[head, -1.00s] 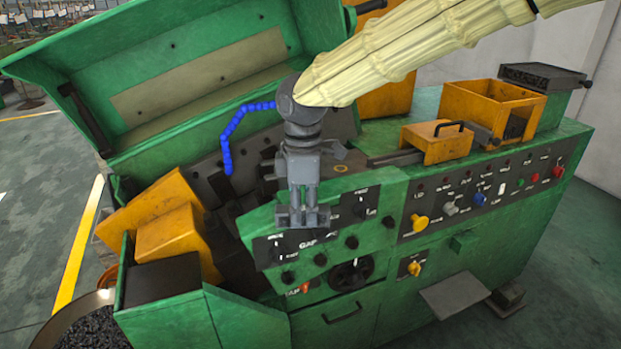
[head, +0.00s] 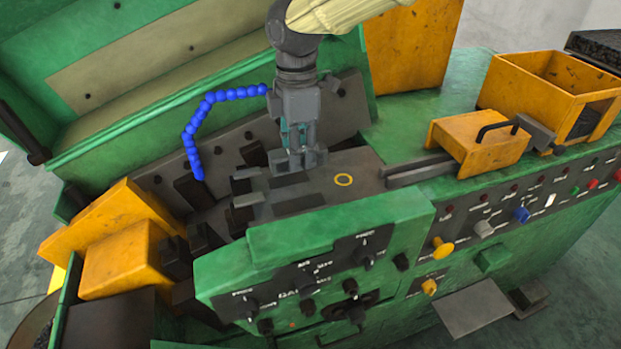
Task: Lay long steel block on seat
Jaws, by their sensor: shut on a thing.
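My gripper (head: 298,160) points down over the dark machine bed, in the upper middle of the head view. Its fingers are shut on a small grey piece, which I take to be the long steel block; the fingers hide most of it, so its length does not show.
A blue jointed hose (head: 192,140) curves down left of my gripper. A green control panel (head: 310,265) stands in front of the bed. An orange cover with a black handle (head: 478,145) and an open orange box (head: 550,85) are at right. The raised green lid (head: 130,90) is behind.

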